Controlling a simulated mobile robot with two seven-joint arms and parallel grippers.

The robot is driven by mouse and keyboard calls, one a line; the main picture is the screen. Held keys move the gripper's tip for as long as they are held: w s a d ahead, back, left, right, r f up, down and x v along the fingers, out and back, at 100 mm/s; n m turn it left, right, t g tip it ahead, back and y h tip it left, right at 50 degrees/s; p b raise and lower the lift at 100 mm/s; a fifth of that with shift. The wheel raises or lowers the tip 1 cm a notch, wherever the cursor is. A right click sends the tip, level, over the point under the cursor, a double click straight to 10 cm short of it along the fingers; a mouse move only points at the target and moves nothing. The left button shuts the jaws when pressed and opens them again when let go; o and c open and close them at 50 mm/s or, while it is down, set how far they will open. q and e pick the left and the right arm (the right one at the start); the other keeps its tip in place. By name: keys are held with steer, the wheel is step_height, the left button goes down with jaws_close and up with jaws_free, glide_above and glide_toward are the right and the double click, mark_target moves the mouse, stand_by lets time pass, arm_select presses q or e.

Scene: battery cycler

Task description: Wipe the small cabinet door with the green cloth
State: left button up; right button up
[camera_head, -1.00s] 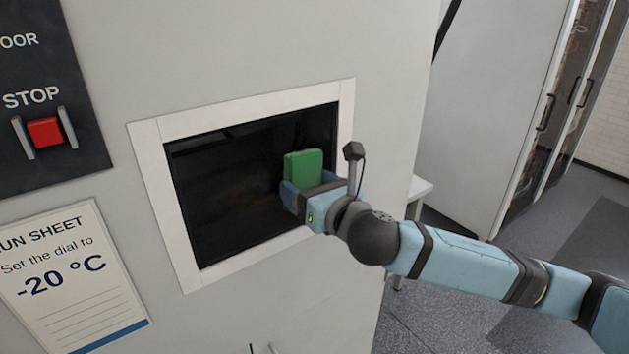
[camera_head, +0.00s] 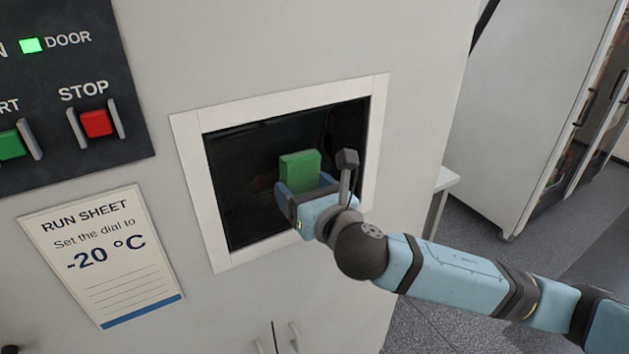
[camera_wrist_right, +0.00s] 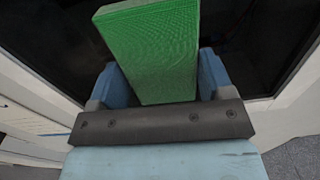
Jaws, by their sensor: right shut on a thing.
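The green cloth (camera_head: 300,170) is a thick, block-like pad, and it fills the upper middle of the right wrist view (camera_wrist_right: 158,50). My right gripper (camera_head: 302,187) is shut on it, with a blue finger on either side. The cloth stands up out of the fingers in front of a dark pane in a white frame (camera_head: 186,150) on the pale cabinet front. I take this framed panel to be the small cabinet door. I cannot tell whether the cloth touches the pane. My arm and gripper hide its lower right part. My left gripper is out of view.
Left of the frame are a dark panel with a red STOP button (camera_head: 96,123), a green button (camera_head: 10,145) and a lit DOOR lamp (camera_head: 31,45). A run sheet (camera_head: 103,255) hangs below. Door handles (camera_head: 294,337) show at the bottom. A tall cabinet (camera_head: 545,90) stands at right.

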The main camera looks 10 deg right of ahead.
mark_target(276, 176)
steer(key=shift+s+a, duration=0.55)
steer(key=shift+a, duration=1.05)
steer(key=shift+s+a, duration=0.5)
steer(key=shift+a, duration=1.15)
steer(key=shift+s+a, duration=0.55)
steer(key=shift+a, duration=1.05)
steer(key=shift+r, duration=1.3)
steer(key=shift+w+d, duration=1.65)
steer(key=shift+d, duration=3.25)
steer(key=shift+w+d, duration=1.6)
steer(key=shift+d, duration=3.3)
steer(key=shift+s+a, duration=0.75)
steer(key=shift+a, duration=1.5)
steer(key=shift+s+a, duration=0.7)
steer(key=shift+a, duration=1.55)
steer(key=shift+s+a, duration=0.75)
steer(key=shift+a, duration=1.5)
